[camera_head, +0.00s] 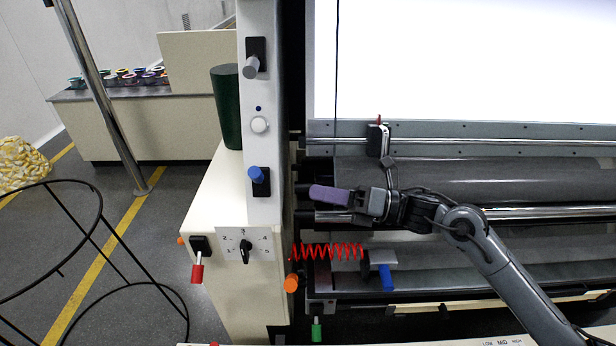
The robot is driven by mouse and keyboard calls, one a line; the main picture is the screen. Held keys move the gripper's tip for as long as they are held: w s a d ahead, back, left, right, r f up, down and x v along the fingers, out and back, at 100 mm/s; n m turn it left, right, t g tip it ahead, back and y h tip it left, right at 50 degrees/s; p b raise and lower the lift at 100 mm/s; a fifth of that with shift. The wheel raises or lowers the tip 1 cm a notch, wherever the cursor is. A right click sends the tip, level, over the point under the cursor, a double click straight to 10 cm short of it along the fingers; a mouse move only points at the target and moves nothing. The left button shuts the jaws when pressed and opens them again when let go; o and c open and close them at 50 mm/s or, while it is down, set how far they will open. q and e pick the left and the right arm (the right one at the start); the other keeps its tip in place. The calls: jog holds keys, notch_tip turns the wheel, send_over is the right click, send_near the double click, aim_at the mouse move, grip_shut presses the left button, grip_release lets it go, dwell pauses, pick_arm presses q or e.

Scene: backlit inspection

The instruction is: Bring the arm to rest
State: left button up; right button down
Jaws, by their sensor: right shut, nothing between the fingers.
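My right arm comes in from the lower right. Its gripper (322,195) is in front of the machine's rollers and points left. The gripper is shut, with a purple part at its finger end and nothing seen held. It is above the red coiled cord (328,251) and right of the white control column (262,130). From this one view I cannot tell whether it touches the rollers behind it. My left gripper is not in view.
The column carries a blue-knobbed switch (257,181), and a rotary dial (245,251) is below it. A red-handled lever (197,270) and an orange knob (291,283) stick out nearby. A bright backlit panel (470,60) is above the rollers. A black wire stand (98,225) is at left.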

jog(key=s+a+f+m+t+h, duration=0.2)
jog(key=a+f+m+t+h, duration=0.2)
jog(key=f+m+t, duration=0.55)
jog(key=s+d+f+m+h, duration=0.2)
jog(key=s+f+m+h, duration=0.15)
jog(key=f+m, duration=0.3)
jog(key=s+d+f+m+h, duration=0.2)
jog(key=f+m+h, duration=0.25)
jog(key=m, duration=0.25)
jog(key=s+d+f+m+g+h, duration=0.2)
jog(key=s+d+f+m+g, duration=0.3)
jog(key=s, duration=0.4)
jog(key=s+d+f+m+g+h, duration=0.2)
jog(key=s+d+f+m+h, duration=0.25)
jog(key=s, duration=0.45)
jog(key=s+d+f+m+g, duration=0.45)
jog(key=s+m, duration=0.35)
jog(key=s, duration=0.2)
notch_tip(320, 180, up, 37)
jog(key=w+t+p, duration=0.1)
jog(key=p, duration=3.6)
jog(key=shift+d+f+n, duration=0.2)
jog(key=shift+d+n, duration=0.05)
jog(key=shift+n, duration=0.1)
jog(key=shift+w, duration=0.1)
